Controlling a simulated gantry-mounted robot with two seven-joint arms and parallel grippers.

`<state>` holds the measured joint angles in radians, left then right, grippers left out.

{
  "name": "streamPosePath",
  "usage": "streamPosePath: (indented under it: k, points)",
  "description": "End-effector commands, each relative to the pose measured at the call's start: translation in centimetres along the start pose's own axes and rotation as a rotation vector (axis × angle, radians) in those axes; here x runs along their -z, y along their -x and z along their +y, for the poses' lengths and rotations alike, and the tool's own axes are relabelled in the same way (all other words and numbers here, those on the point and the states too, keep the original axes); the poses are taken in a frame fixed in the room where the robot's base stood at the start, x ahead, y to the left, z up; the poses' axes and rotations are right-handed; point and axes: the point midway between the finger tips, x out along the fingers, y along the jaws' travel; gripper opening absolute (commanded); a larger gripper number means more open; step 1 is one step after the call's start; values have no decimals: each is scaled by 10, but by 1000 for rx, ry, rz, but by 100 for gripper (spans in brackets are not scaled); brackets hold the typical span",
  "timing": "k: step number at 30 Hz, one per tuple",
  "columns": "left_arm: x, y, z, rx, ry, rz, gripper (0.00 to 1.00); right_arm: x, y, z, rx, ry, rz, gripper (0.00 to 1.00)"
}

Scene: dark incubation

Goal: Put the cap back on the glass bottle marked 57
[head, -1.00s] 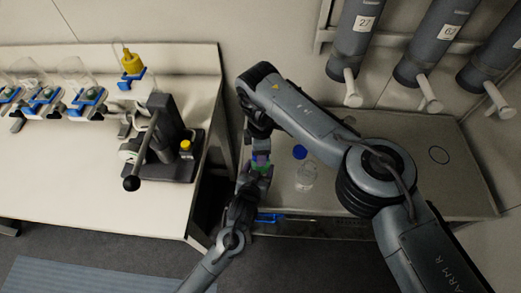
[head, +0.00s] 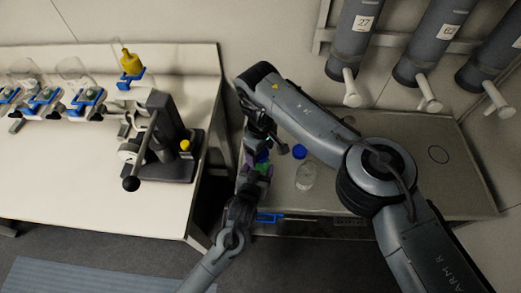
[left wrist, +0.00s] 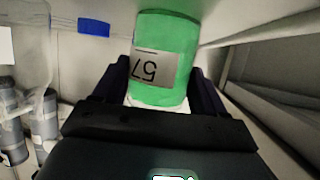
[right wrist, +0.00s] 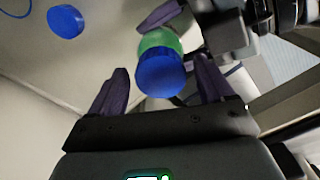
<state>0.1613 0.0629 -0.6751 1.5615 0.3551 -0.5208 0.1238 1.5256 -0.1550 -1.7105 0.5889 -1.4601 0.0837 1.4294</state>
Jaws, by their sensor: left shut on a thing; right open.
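My left gripper (left wrist: 158,88) is shut on the green bottle (left wrist: 163,25), whose label (left wrist: 155,68) reads 57 upside down in the left wrist view. A blue cap (right wrist: 160,73) sits over the bottle's mouth end, with the green glass behind it in the right wrist view. I cannot tell how tightly it is seated. My right gripper (right wrist: 163,82) is open, with the cap between and slightly beyond its fingertips, not clamped. In the head view the cap (head: 262,155) and the green bottle (head: 265,169) show small between my two arms.
Numbered grey cylinders (head: 357,40) hang at the back right. A white table (head: 80,190) with a lever press (head: 165,140) stands left, beyond a gap.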

Motion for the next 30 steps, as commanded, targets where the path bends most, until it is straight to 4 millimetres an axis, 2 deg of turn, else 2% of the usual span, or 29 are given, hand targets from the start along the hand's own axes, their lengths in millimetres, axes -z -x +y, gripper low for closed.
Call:
streamPosePath:
  k: [13,22,25,30]
  points:
    - [-1,0,0,0,-1,-2,0,0,42,1,-2,1,1,81]
    - [-1,0,0,0,-1,-2,0,0,44,0,0,0,0,81]
    - [-1,0,0,0,-1,-2,0,0,44,0,0,2,0,77]
    - [-1,0,0,0,-1,-2,0,0,44,0,1,64,0,77]
